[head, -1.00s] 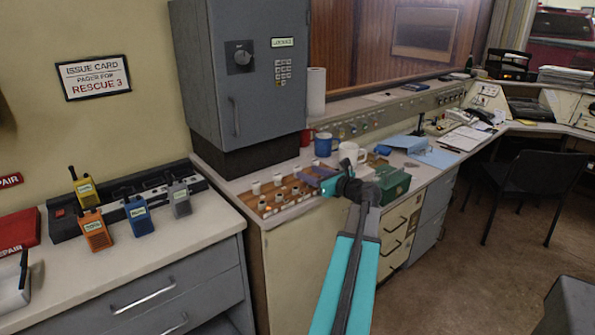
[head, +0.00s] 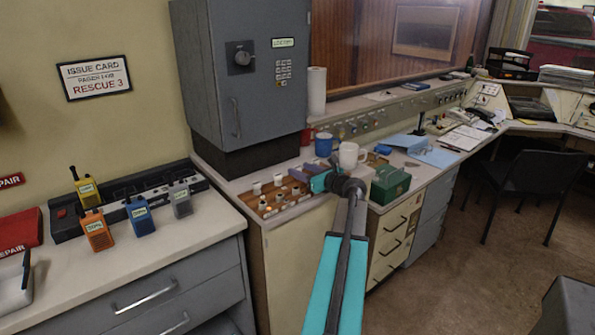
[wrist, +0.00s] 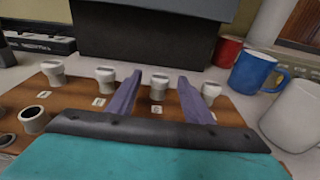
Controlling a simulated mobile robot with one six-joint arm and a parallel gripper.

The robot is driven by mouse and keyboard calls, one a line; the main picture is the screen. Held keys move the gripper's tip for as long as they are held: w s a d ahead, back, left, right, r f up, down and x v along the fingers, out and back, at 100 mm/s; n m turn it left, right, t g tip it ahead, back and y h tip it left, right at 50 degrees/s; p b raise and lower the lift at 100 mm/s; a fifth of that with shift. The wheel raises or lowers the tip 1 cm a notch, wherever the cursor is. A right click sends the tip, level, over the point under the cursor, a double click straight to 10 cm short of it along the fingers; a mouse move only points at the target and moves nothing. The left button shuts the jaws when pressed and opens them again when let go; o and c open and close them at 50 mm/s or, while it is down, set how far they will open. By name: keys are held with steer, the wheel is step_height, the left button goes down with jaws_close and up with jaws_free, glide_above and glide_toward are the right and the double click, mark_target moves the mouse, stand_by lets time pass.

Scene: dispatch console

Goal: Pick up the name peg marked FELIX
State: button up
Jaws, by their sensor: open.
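Several white, flat-topped name pegs stand on a brown wooden board (head: 268,212), each with a small label in front. I cannot read the labels, so I cannot tell which peg is FELIX. My gripper (wrist: 159,78) is open over the board. In the wrist view, its two purple fingers frame one white peg (wrist: 158,86), which I cannot see being touched. Another peg (wrist: 211,91) is just right of the right finger. Two more pegs (wrist: 104,76) (wrist: 53,72) stand to the left. In the head view, my gripper (head: 303,172) partly covers the board.
A red mug (wrist: 227,52), a blue mug (wrist: 253,73) and a white mug (wrist: 292,115) stand close on the right. A grey cabinet (head: 245,85) rises behind the board. A green box (head: 390,187) sits right of my gripper. Radios stand on the left counter (head: 150,262).

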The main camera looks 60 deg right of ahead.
steer(key=c, duration=1.1)
steer(key=shift+r, duration=0.15)
steer(key=shift+r, duration=1.6)
steer(key=s+d+f+b+v, duration=0.1)
steer(key=d+v, duration=0.2)
steer(key=v, duration=1.2)
steer(key=shift+s+a+b, duration=0.15)
steer(key=shift+s+b, duration=0.25)
steer(key=shift+r, duration=0.1)
